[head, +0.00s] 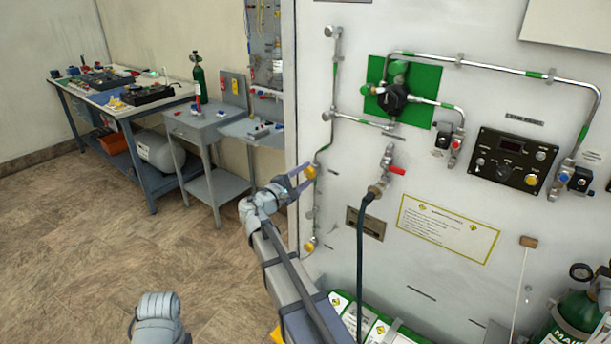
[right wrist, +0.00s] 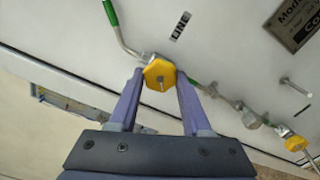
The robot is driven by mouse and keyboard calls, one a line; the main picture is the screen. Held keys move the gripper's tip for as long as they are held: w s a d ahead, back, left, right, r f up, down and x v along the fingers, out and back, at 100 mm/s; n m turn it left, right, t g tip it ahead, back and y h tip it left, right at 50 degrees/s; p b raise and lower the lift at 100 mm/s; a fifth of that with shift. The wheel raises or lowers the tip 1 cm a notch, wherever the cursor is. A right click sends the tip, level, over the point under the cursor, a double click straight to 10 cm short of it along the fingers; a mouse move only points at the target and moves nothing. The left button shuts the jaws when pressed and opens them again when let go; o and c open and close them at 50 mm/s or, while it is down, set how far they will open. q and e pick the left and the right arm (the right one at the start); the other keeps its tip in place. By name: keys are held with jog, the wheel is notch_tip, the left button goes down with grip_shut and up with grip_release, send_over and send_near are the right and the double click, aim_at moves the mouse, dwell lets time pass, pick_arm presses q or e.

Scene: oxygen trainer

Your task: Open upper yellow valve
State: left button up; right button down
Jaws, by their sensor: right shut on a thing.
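The upper yellow valve (head: 310,172) sits on a thin pipe near the left edge of the white panel (head: 345,80). In the right wrist view its yellow six-sided knob (right wrist: 159,74) lies between my fingertips. My right gripper (head: 303,174) reaches it from the left in the head view and is shut on the knob; it also shows in the right wrist view (right wrist: 160,80). The lower yellow valve (head: 310,245) is farther down the same line and also shows in the right wrist view (right wrist: 296,143). My left gripper is out of view.
A red-handled valve (head: 397,171) with a black hose (head: 360,260) is to the right. A green plate with a black regulator (head: 392,98) is above. Green cases (head: 375,325) stand below the panel. A grey side table (head: 200,122) is at the left.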

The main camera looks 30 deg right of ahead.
jog(key=n, duration=0.5)
jog(key=shift+s+f, duration=0.1)
jog(key=shift+f, duration=0.05)
jog(key=shift+n, duration=2.5)
jog(key=shift+c, duration=1.8)
grip_release()
jog(key=v, duration=0.7)
jog(key=shift+s+a, duration=0.2)
jog(key=shift+a, duration=0.15)
